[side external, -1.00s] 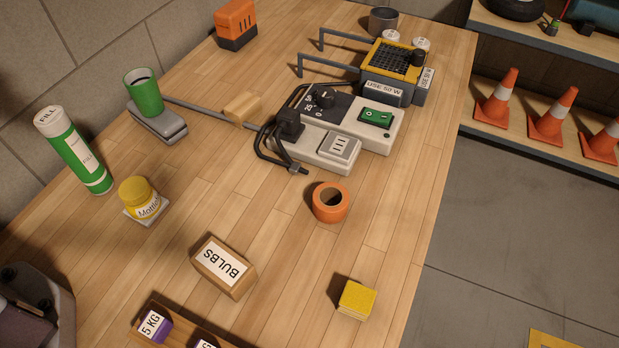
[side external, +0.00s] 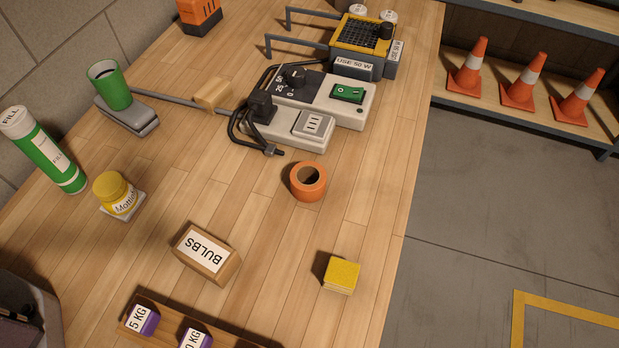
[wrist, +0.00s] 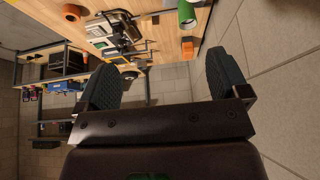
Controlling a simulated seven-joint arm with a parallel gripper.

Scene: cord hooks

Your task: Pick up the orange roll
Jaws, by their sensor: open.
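The orange roll (side external: 308,181) stands on the wooden bench in the side external view, its dark hole facing up. It sits just in front of the grey power unit, apart from it. In the wrist view a small orange round thing (wrist: 72,12) near the top left looks like the same roll. My gripper (wrist: 163,72) shows in the wrist view with its two dark fingers wide apart and nothing between them. It is well away from the roll. I cannot make out my gripper in the side external view.
The power unit (side external: 335,97) with a dark cord is behind the roll. A BULBS box (side external: 206,255) and a yellow block (side external: 341,275) are in front. Bench around the roll's front is clear.

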